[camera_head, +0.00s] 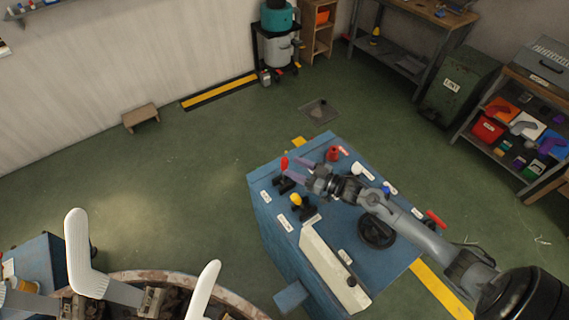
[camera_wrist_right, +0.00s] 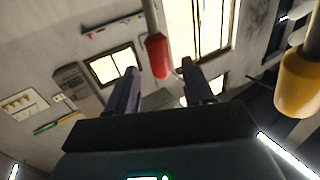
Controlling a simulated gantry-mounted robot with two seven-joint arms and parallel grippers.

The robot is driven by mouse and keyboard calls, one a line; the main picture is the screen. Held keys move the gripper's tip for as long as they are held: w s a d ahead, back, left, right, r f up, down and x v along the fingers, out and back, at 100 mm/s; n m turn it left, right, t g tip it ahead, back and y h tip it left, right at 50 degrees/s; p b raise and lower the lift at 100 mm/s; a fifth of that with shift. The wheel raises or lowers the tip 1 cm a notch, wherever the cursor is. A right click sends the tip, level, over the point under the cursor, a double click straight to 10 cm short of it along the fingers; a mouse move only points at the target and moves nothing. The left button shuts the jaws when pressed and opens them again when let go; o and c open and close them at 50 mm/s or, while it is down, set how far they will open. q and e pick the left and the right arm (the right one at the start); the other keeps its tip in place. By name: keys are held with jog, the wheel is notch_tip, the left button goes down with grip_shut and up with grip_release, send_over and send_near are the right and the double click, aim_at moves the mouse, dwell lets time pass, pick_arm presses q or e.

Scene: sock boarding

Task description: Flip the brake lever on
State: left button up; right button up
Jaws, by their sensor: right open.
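A lever with a red grip (camera_head: 284,163) stands at the far left corner of the blue console (camera_head: 262,226). Its red grip (camera_wrist_right: 158,55) hangs in the gap ahead of my fingertips in the right wrist view. A lever with a yellow knob (camera_head: 296,199) stands nearer on the console; its knob (camera_wrist_right: 300,80) is at the right edge of the wrist view. The label texts are too small to read, so I cannot tell which is the brake lever. My right gripper (camera_head: 296,172) is open and empty, its fingers pointing at the red grip. My left gripper is not in view.
The console also carries a red knob (camera_head: 333,153), a white knob (camera_head: 356,170), a black handwheel (camera_head: 377,232) and a red handle (camera_head: 436,219). White foot-shaped forms (camera_head: 80,255) stand on a round carousel (camera_head: 240,306) at lower left. The green floor beyond the console is open.

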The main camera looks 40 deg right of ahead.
aim_at(285, 163)
jog(key=shift+x, duration=2.4)
grip_shut()
jog(key=shift+d, duration=0.1)
